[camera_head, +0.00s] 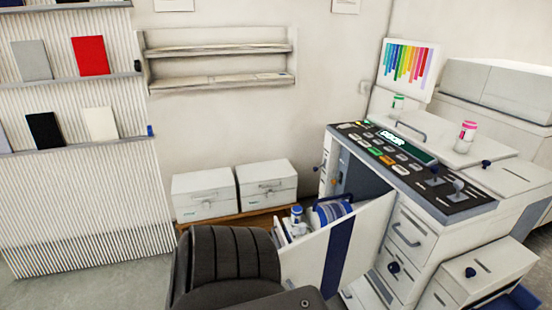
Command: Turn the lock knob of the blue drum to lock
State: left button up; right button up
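The blue drum (331,212) shows as a blue-ringed cylinder in the opening at the front of the printing machine (409,196), at the middle right. An open white door or panel with a dark blue stripe (352,245) hides its lower part. A small white cylinder with blue bands (297,215) stands to the left of the drum. I cannot make out the lock knob or which way it is turned. Neither of my grippers is in view.
A dark ribbed shape (232,262) covers the bottom centre. Two white boxes (206,196) sit on a low wooden stand by the back wall. A display rack (85,195) stands at left. White drawers with dark knobs (470,272) stand at the lower right.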

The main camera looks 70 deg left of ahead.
aim_at(302, 231)
jog(key=k, duration=0.15)
jog(key=u, duration=0.75)
